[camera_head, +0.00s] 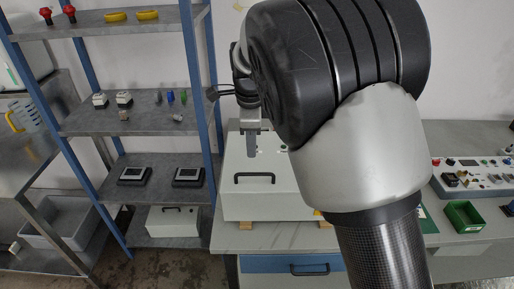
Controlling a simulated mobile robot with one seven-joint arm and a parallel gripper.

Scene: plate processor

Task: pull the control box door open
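A white control box (235,204) stands on the grey workbench, raised on small wooden blocks. Its front carries a black bar handle (254,180), and the door looks closed. My arm covers the box's right part and much of its top. My gripper (251,146) hangs down in front of the box's upper part, above the handle in the picture. A grey finger points down there, and it seems apart from the handle. Whether the fingers are open or shut cannot be made out, and I see nothing held.
A blue-posted shelf rack (201,100) stands close at the left, with a similar white box (172,222) low down. A green bin (464,216) and a control panel (475,175) lie at the right. A blue drawer (285,264) is below the bench.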

